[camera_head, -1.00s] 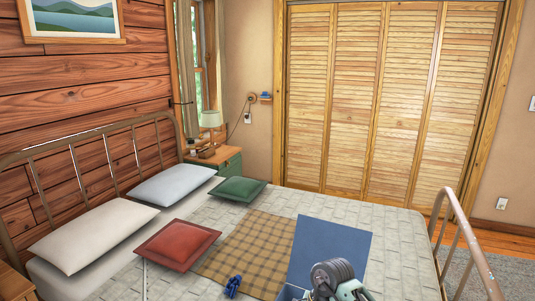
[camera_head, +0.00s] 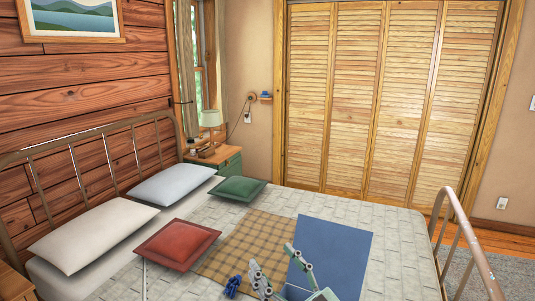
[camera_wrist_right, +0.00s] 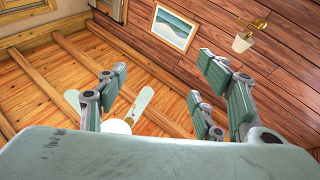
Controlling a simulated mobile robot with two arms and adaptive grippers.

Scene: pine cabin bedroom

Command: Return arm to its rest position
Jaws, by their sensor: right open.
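My right gripper (camera_head: 272,257) shows at the bottom of the head view, in front of the bed. Its grey-green fingers point up and stand apart, with nothing between them. In the right wrist view the gripper (camera_wrist_right: 162,75) is open and empty, and faces the ceiling and the plank wall. Most of the right arm is below the head view. My left gripper is not in view.
The bed (camera_head: 395,240) holds a red cushion (camera_head: 178,244), a green cushion (camera_head: 238,189), pale pillows, a plaid cloth (camera_head: 250,240), a blue mat (camera_head: 335,250) and a small blue object (camera_head: 233,286). A metal footboard (camera_head: 463,235) stands at right. A ceiling fan (camera_wrist_right: 117,110) shows above.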

